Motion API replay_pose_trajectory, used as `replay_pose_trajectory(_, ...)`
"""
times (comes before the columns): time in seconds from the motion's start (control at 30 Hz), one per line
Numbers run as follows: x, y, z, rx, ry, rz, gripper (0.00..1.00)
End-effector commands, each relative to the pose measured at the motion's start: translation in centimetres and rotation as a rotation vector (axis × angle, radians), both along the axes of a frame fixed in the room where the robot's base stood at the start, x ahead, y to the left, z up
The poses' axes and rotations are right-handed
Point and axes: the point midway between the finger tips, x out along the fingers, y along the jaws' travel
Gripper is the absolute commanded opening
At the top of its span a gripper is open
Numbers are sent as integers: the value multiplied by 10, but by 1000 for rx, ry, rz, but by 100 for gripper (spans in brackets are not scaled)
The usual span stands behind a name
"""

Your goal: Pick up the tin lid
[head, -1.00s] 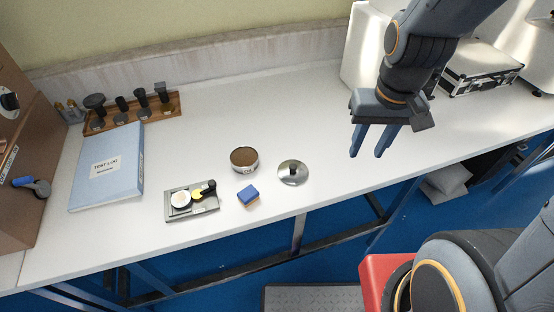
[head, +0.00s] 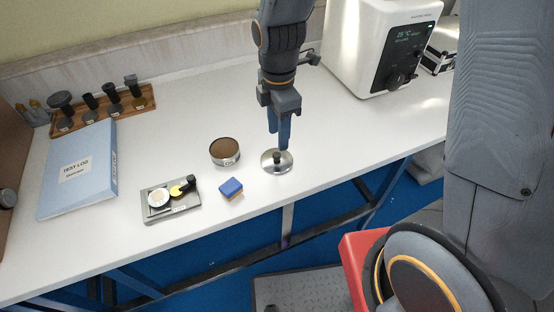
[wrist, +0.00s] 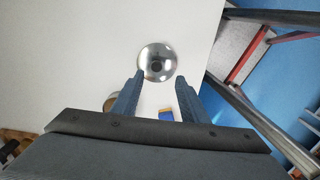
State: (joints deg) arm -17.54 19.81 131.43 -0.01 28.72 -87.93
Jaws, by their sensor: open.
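The tin lid (head: 271,167) is a round shiny metal disc with a dark knob, lying flat on the white bench near its front edge. It also shows in the wrist view (wrist: 149,73), ahead of and between the fingertips. My gripper (head: 284,143) points down just above and behind the lid, with its fingers near the knob in the head view. In the wrist view the two blue fingers (wrist: 160,79) stand apart with nothing between them. The open round tin (head: 225,158), brown inside, stands left of the lid.
A blue and orange block (head: 231,193) lies left of and in front of the lid. A grey tray (head: 154,212) with small items, a blue test log binder (head: 84,174) and a wooden rack (head: 131,103) are further left. A white tester (head: 356,50) stands at the back right. The bench right of the lid is clear.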

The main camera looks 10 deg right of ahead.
Motion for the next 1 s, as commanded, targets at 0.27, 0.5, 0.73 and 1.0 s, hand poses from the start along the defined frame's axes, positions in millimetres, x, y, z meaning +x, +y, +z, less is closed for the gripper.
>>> replay_pose_trajectory(0.27, 0, 1, -23, -1, 4, 13, 40)
replay_pose_trajectory(0.5, 2, 2, -41, -1, 5, 11, 40)
replay_pose_trajectory(0.73, 5, 3, -66, -1, 4, 10, 40)
replay_pose_trajectory(1.0, 6, 3, -77, 0, 1, 10, 40)
